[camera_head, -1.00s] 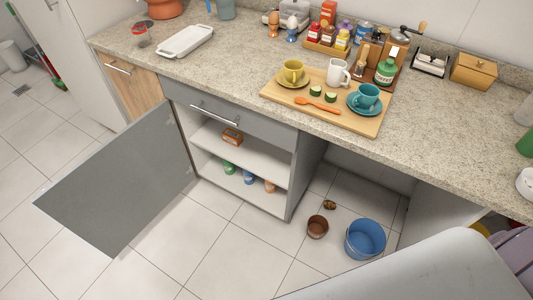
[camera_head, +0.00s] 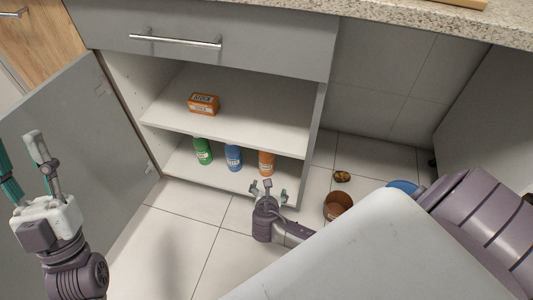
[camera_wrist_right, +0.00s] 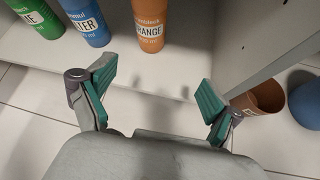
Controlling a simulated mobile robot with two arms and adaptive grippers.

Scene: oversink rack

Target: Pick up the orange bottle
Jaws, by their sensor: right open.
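The orange bottle (camera_head: 266,163) stands upright on the bottom shelf of the open cabinet, at the right end of a row of bottles. In the right wrist view the orange bottle (camera_wrist_right: 150,24) shows its label, and its top is cut off by the frame edge. My right gripper (camera_head: 268,186) is open and empty in front of the bottle, with its fingers (camera_wrist_right: 157,88) spread apart and a gap of shelf before the bottle. My left gripper (camera_head: 19,158) is open and empty at the far left, before the cabinet door.
A blue bottle (camera_head: 233,158) and a green bottle (camera_head: 203,152) stand left of the orange one. The upper shelf (camera_head: 255,122) holds an orange box (camera_head: 203,104). The cabinet side wall (camera_head: 314,135) is close on the right. A brown pot (camera_head: 338,206) stands on the floor.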

